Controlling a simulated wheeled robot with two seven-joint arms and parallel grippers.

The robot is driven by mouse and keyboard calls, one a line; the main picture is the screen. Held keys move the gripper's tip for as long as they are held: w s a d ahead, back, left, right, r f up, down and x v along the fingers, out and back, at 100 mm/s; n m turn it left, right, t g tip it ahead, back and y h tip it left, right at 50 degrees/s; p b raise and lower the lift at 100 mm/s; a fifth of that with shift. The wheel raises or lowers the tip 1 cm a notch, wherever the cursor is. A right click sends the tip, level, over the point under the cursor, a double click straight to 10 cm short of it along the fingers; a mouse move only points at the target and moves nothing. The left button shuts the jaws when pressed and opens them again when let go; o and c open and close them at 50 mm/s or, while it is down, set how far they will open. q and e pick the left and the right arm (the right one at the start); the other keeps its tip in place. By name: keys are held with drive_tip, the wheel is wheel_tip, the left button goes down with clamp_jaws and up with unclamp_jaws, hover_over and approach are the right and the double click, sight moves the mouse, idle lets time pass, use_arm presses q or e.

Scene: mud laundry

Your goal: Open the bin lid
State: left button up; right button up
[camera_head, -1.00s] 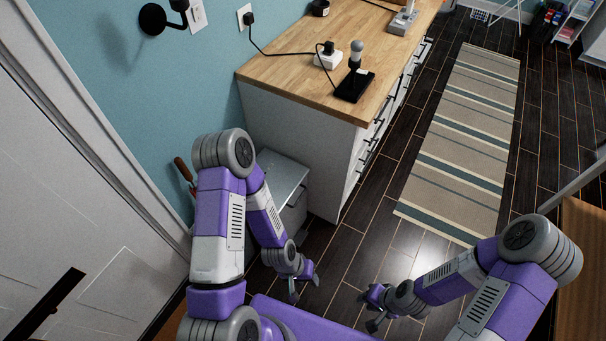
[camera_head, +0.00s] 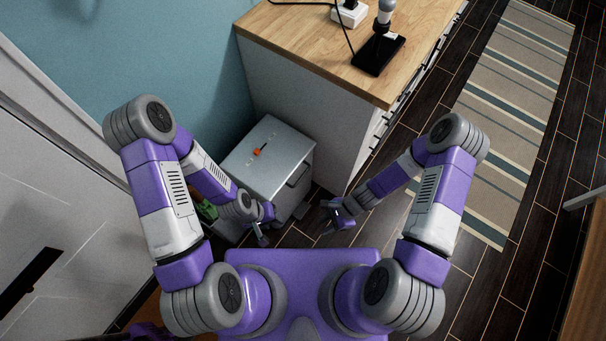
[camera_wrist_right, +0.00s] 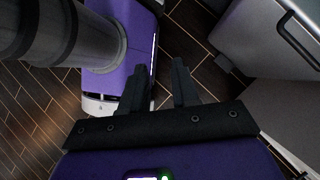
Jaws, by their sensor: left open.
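The grey metal bin (camera_head: 288,185) stands on the floor between the blue wall and the wooden-topped cabinet. Its flat top lid (camera_head: 283,143) looks closed, with a small orange piece and a dark line on it. A dark handle is on its front. The bin also shows in the right wrist view (camera_wrist_right: 265,35) at the upper right. My left gripper (camera_head: 264,228) is open and empty, just in front of the bin's near side. My right gripper (camera_head: 335,216) is to the right of it, apart from the bin. In the right wrist view its fingers (camera_wrist_right: 160,76) are apart with nothing between them.
The cabinet (camera_head: 310,95) stands right behind the bin, with a black device (camera_head: 378,54) on top. A green object (camera_head: 207,209) is beside the bin, partly behind my left arm. A white door (camera_head: 50,240) is at left. A striped rug (camera_head: 515,110) lies on open floor at right.

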drive_tip(key=w+a+f+m+y+b, duration=0.35)
drive_tip(key=f+m, duration=0.25)
drive_tip(key=m, duration=0.3)
drive_tip(key=m+t+y+b, duration=0.3)
drive_tip(key=m+t+b, duration=0.3)
drive_tip(key=m+t, duration=0.95)
approach(305, 172)
drive_tip(key=w+a+r+m+g, duration=0.1)
drive_tip(key=w+m+g, duration=0.2)
drive_tip(key=g, duration=0.1)
drive_tip(key=b+x, duration=0.1)
drive_tip(key=x, duration=0.6)
drive_tip(key=shift+r+b, duration=0.1)
drive_tip(key=shift+b, duration=0.25)
drive_tip(key=shift+w+a, duration=0.15)
drive_tip(key=shift+w, duration=0.05)
use_arm(q)
wheel_tip(305, 172, down, 13)
drive_tip(key=shift+r, duration=0.15)
use_arm(e)
clamp_jaws()
